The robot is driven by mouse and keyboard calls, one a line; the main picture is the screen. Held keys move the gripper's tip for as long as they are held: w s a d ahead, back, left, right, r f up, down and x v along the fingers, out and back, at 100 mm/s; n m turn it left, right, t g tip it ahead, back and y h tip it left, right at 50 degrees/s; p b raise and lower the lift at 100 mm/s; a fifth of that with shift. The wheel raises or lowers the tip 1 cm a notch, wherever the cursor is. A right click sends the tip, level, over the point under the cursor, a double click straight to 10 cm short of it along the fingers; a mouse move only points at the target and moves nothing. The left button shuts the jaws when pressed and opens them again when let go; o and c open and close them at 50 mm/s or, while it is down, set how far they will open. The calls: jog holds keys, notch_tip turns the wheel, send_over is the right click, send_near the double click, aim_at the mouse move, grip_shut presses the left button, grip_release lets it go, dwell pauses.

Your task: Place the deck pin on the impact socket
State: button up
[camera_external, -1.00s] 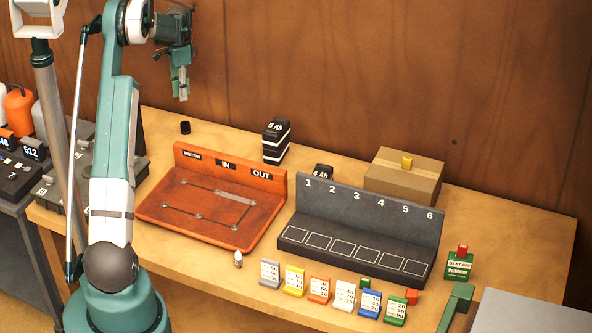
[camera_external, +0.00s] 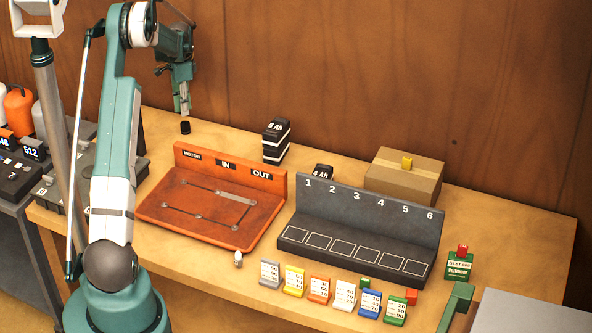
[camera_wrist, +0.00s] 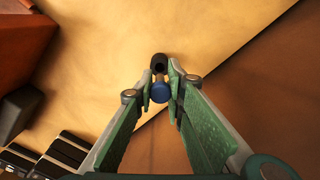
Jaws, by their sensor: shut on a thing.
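The impact socket (camera_external: 185,127) is a small black cylinder standing on the bench, left of the black battery. It also shows in the wrist view (camera_wrist: 159,62), just beyond the fingertips. My gripper (camera_external: 184,108) points down above the socket, with a small gap between them in the external view. In the wrist view my gripper (camera_wrist: 160,88) is shut on the deck pin, whose round blue end (camera_wrist: 160,92) faces the camera between the fingertips. The pin's far end is hidden, so I cannot tell whether it touches the socket.
An orange tray (camera_external: 180,212) marked IN and OUT lies in front of the socket. A striped black battery (camera_external: 276,143) stands to the right. A dark numbered rack (camera_external: 360,265), a cardboard box (camera_external: 405,180) and several coloured tags are farther right. The bench around the socket is clear.

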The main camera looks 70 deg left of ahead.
jog(key=shift+f, duration=1.9)
jog(key=shift+f, duration=0.2)
jog(key=o, duration=0.9)
jog(key=shift+r, duration=0.2)
notch_tip(320, 180, up, 12)
jog(key=shift+r, duration=0.1)
jog(key=shift+d, duration=0.1)
